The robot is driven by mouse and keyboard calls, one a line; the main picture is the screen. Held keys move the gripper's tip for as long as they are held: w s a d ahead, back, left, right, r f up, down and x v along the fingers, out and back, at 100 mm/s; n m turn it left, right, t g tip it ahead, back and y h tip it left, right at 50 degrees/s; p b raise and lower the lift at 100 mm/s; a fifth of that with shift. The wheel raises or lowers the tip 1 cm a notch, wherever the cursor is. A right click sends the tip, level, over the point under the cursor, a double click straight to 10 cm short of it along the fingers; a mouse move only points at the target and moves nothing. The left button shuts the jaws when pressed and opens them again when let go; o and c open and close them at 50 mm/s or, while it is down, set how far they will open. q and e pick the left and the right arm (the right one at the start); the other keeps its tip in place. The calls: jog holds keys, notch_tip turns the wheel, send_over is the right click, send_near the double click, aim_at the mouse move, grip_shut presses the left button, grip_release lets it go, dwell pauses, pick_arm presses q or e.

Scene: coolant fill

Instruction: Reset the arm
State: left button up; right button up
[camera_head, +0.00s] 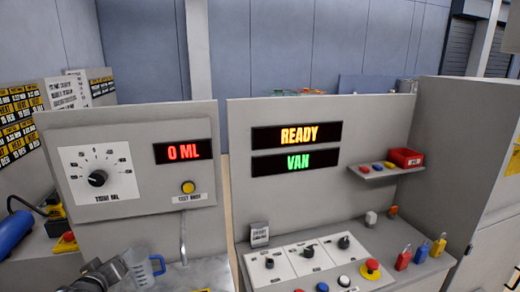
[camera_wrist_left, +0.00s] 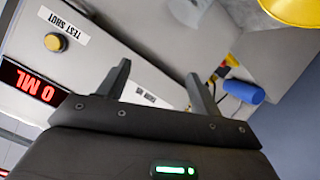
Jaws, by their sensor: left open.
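My left gripper (camera_head: 108,272) comes in at the bottom left of the head view, beside a blue measuring jug (camera_head: 145,268) on the bench below the dispensing panel (camera_head: 130,125). In the left wrist view its two dark fingers (camera_wrist_left: 158,70) are spread apart with nothing between them. The panel has a dosing dial (camera_head: 97,178), a red "0 ML" display (camera_head: 183,151) and a yellow test shot button (camera_head: 188,187). The display (camera_wrist_left: 35,88) and button (camera_wrist_left: 54,42) also show in the left wrist view. My right gripper is not in view.
A second panel reads "READY" (camera_head: 297,135) and "VAN" (camera_head: 298,162), above a console with several knobs (camera_head: 308,251) and a red stop button (camera_head: 371,269). Padlocks (camera_head: 404,257) stand at right. A red bin (camera_head: 404,158) sits on a shelf. A blue cylinder (camera_head: 14,230) lies far left.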

pick_arm(q)
jog(key=s+d+f+m+g+h, duration=0.1)
jog(key=s+d+f+m+g, duration=0.25)
jog(key=s+d+f, duration=0.5)
jog(key=s+d+f+m+g+h, duration=0.2)
jog(key=s+d+f+m+g, duration=0.3)
jog(key=s, duration=0.7)
jog(key=s+d+f+m+g+h, duration=0.1)
jog(key=s+d+f+m, duration=0.15)
jog(key=s+f, duration=0.7)
notch_tip(320, 180, down, 27)
jog(key=g+b, duration=0.1)
jog(key=b, duration=0.3)
jog(key=s+a+f+b, duration=0.1)
jog(key=s+f+b, duration=0.1)
jog(key=s+f, duration=0.6)
jog(key=s+a+f+g+b, duration=0.1)
jog(key=s+f+b, duration=0.1)
jog(key=s+f, duration=0.7)
notch_tip(320, 180, down, 4)
jog(key=shift+a+f, duration=0.2)
